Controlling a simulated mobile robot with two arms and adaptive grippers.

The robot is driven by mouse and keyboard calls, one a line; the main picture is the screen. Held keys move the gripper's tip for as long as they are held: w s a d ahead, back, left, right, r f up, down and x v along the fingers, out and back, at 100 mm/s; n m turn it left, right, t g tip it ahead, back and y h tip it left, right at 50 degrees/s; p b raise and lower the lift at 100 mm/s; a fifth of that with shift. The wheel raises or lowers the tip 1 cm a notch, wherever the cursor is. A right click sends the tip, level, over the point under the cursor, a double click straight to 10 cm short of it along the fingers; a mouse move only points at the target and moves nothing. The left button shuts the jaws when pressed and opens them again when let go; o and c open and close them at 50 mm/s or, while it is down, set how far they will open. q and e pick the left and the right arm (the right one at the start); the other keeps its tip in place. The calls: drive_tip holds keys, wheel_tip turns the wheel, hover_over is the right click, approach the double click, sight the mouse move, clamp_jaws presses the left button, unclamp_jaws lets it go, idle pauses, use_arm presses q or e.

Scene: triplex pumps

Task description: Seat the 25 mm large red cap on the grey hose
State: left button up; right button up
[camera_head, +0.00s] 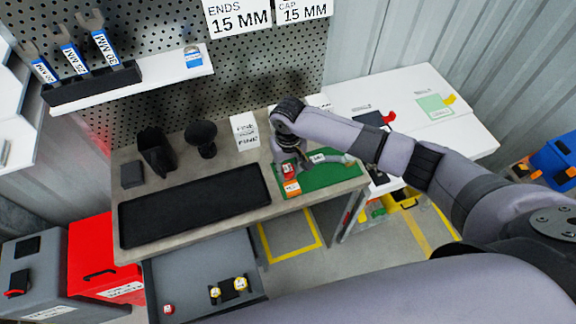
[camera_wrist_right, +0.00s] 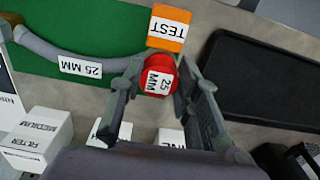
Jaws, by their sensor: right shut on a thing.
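The large red cap (camera_wrist_right: 159,82), labelled 25 MM, is between the fingers of my right gripper (camera_wrist_right: 160,92) in the right wrist view; the gripper is shut on it. In the head view the red cap (camera_head: 288,170) shows below my right gripper (camera_head: 287,168), over the green mat. The grey hose (camera_wrist_right: 50,57), with a white 25 MM label, lies curved on the mat. Its near end reaches the left finger beside the cap. That finger hides the meeting place, so I cannot tell whether cap and hose touch. My left gripper is not in view.
The green mat (camera_head: 335,178) lies on the bench's right end, with an orange TEST block (camera_wrist_right: 169,28) close to the cap. White boxes (camera_wrist_right: 37,137) stand nearby. A black tray (camera_head: 195,205) is to the left. Below, an open drawer (camera_head: 200,275) holds small parts.

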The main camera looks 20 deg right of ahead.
sight(288, 170)
drive_tip(key=shift+f, duration=0.9)
drive_tip(key=o, duration=0.8)
drive_tip(key=shift+o, duration=0.2)
drive_tip(key=shift+r, duration=0.1)
wheel_tip(288, 170, up, 12)
